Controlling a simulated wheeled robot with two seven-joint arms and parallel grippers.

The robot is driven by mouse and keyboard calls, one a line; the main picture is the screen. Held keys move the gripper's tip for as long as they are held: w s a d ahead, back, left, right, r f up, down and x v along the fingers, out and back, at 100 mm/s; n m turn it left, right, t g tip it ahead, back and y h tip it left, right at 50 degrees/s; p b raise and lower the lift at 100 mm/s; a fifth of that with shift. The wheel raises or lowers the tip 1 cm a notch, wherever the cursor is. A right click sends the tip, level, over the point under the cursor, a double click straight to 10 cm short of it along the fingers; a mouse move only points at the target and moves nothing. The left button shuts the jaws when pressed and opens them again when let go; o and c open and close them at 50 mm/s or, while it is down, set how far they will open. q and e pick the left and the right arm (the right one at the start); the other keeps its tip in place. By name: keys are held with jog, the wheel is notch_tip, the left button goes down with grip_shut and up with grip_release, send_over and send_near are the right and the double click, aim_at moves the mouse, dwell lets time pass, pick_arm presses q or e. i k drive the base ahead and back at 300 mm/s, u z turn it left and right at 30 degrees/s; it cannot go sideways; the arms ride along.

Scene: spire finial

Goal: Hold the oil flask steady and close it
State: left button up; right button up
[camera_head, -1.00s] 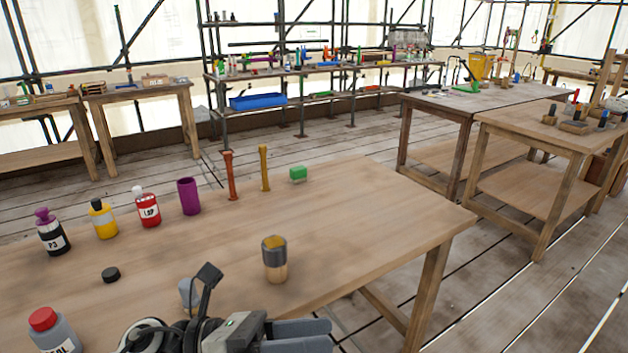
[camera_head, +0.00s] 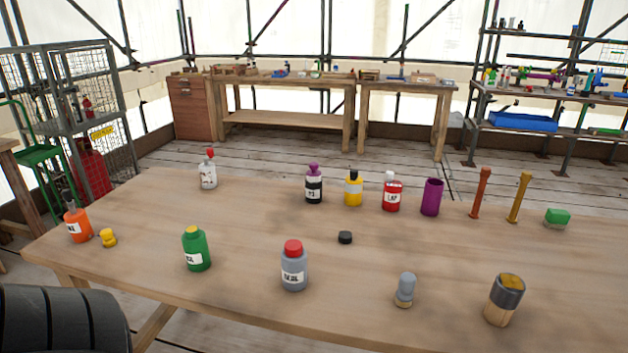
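I cannot read for sure which bottle is the oil flask. A green bottle (camera_head: 196,249) with a white label stands upright in the left front part of the table, its label partly unreadable. An orange bottle (camera_head: 77,224) with a thin dark neck stands at the left end, with a loose yellow cap (camera_head: 108,237) beside it. A grey bottle (camera_head: 294,268) with a red cap stands front centre. A loose black cap (camera_head: 345,237) lies mid-table. Neither gripper is in view; only a dark rounded part of mine shows at the lower left.
Along the table's (camera_head: 250,205) back stand a white bottle (camera_head: 208,170), black (camera_head: 314,184), yellow (camera_head: 353,188) and red (camera_head: 392,192) bottles, a purple cup (camera_head: 432,197) and two spindles. A grey-topped knob (camera_head: 405,289) and a brush-like pot (camera_head: 504,299) stand front right. The left middle is clear.

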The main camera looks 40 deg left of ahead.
aim_at(196, 251)
jog(key=u, duration=2.2)
